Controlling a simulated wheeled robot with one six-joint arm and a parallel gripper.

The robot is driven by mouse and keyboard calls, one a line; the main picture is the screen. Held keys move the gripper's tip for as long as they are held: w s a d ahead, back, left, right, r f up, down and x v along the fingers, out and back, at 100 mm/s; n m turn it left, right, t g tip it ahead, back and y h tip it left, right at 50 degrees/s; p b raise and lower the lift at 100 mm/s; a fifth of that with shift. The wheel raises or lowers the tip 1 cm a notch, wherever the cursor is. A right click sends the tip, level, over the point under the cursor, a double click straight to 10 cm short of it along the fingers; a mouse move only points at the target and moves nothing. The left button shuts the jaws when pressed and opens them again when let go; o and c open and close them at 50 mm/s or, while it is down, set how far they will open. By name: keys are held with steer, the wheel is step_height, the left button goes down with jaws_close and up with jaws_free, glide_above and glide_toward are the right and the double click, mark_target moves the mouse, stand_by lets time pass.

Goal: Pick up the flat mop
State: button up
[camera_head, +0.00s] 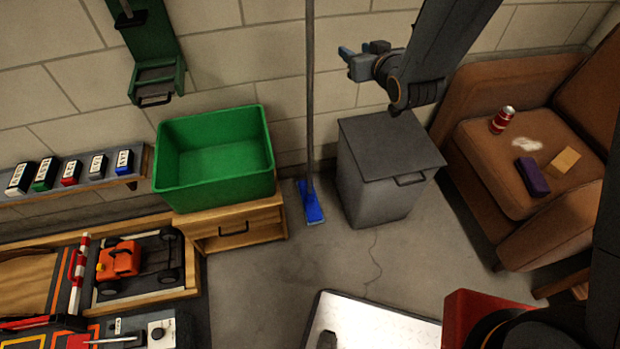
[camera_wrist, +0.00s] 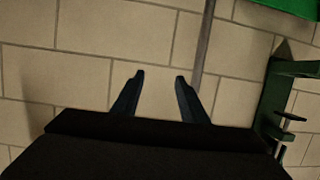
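The flat mop stands upright against the block wall, with a long grey pole (camera_head: 310,95) and a blue flat head (camera_head: 311,204) on the floor. It stands between the green bin and the grey bin. My gripper (camera_head: 346,51) is at upper centre-right in the head view, to the right of the upper pole. In the wrist view my gripper (camera_wrist: 159,76) has its two dark fingers apart with nothing between them. The mop's pole (camera_wrist: 205,42) shows there just right of the right finger, outside the gap. How far the pole is from the fingers in depth is unclear.
A green bin (camera_head: 214,187) sits on a wooden drawer unit (camera_head: 262,226) left of the mop. A grey lidded bin (camera_head: 375,190) stands to its right, beside a brown armchair (camera_head: 480,165). A green wall bracket (camera_head: 150,50) hangs upper left.

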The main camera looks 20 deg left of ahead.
mark_target(312, 32)
steer(key=a+y, duration=0.1)
steer(key=a, duration=0.2)
steer(key=a+n+y, duration=0.1)
steer(key=a, duration=0.2)
steer(key=a+r+t+y, duration=0.1)
steer(key=a+y, duration=0.1)
steer(key=a, duration=0.1)
steer(key=shift+a+n+b, duration=0.35)
steer(key=shift+a+n, duration=0.05)
steer(key=shift+p+x, duration=0.3)
steer(key=shift+x, duration=2.45)
steer(key=shift+d, duration=0.15)
steer(key=c, duration=0.9)
steer(key=shift+w+r, duration=0.1)
jaws_close()
steer(key=shift+r, duration=0.1)
